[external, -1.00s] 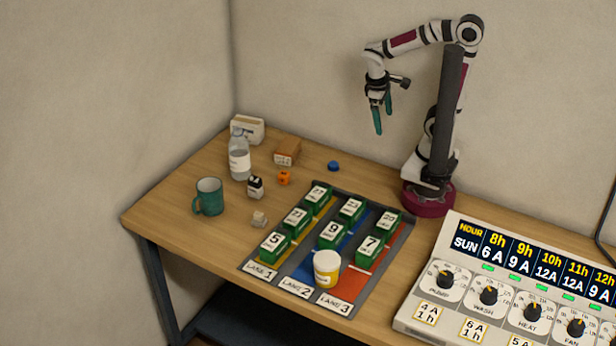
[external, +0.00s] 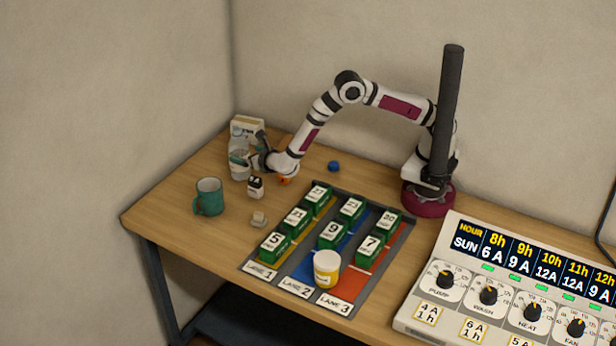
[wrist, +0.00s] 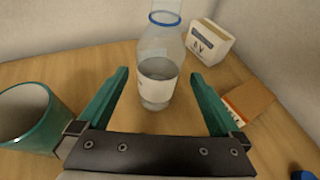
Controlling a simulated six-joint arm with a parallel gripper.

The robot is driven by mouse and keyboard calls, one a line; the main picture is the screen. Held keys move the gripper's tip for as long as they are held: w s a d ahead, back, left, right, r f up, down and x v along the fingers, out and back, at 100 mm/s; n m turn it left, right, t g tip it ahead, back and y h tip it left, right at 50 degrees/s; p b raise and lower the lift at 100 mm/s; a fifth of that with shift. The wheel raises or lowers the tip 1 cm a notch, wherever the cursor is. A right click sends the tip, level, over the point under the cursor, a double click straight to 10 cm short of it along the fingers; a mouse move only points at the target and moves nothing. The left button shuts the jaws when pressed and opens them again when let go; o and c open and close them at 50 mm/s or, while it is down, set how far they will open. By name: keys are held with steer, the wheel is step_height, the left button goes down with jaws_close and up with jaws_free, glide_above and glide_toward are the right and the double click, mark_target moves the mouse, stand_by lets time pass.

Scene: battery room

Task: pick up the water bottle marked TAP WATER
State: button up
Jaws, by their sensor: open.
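The water bottle (external: 238,168) is clear with a white label and stands upright at the back left of the table. In the wrist view the bottle (wrist: 159,70) stands between and just beyond my two green fingers. The print on its label is too small to read. My gripper (wrist: 160,85) is open and level around the near side of the bottle, with nothing in it. In the external view my gripper (external: 246,161) reaches the bottle from the right and partly covers it.
A teal mug (external: 208,197) stands left of my gripper. A white box (wrist: 209,42) is behind the bottle and a brown box (wrist: 246,101) lies to the right. Green numbered blocks stand on the lane mat (external: 334,291).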

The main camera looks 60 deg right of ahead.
steer(key=x, duration=0.5)
steer(key=shift+w+d, duration=0.1)
steer(key=shift+w, duration=0.25)
steer(key=c, duration=1.5)
